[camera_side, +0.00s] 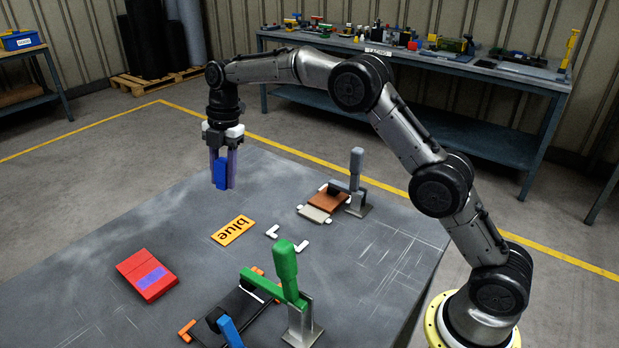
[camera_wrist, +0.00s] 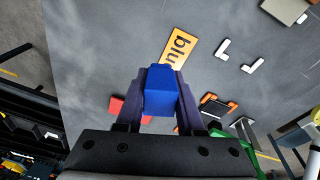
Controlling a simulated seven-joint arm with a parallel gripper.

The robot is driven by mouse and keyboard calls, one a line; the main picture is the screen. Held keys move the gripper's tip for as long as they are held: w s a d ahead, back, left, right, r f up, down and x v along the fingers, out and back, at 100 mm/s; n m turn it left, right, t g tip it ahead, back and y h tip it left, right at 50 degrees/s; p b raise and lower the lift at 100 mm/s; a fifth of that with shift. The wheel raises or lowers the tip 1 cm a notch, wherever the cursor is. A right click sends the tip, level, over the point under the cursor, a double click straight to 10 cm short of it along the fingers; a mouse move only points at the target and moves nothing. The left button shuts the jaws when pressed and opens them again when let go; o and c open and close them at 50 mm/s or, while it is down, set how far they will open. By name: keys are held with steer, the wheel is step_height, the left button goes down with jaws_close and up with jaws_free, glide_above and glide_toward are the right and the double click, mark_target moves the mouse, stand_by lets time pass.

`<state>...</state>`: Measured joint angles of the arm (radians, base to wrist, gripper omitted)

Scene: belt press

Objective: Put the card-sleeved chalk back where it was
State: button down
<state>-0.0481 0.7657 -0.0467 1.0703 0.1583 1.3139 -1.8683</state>
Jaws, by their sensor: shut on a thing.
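My gripper (camera_side: 222,186) is shut on a plain blue block (camera_side: 221,173), held upright in the air above the far left part of the grey table. The block also shows between the fingers in the wrist view (camera_wrist: 159,90). I cannot make out a card sleeve or chalk on it. An orange card (camera_side: 233,230) reading "blue" lies flat on the table, below and to the right of the gripper in the side view. Two white L-shaped corner pieces (camera_side: 272,232) lie to the right of the card, with bare table between them.
A red block with a purple patch (camera_side: 145,275) lies at the left. A green-handled clamp (camera_side: 287,275) stands by a black plate with orange ends at the front. A grey-handled clamp (camera_side: 356,180) stands by a brown plate (camera_side: 326,202). Bare table surrounds the card.

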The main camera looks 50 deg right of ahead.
steer(key=d+m, duration=0.1)
steer(key=d, duration=1.3)
steer(key=m+h, duration=0.2)
steer(key=m, duration=0.1)
glide_above(310, 177)
step_height(310, 177, down, 6)
steer(key=shift+r, duration=0.1)
steer(key=shift+f, duration=2.2)
steer(key=c, duration=0.5)
jaws_free()
steer(key=shift+f, duration=0.15)
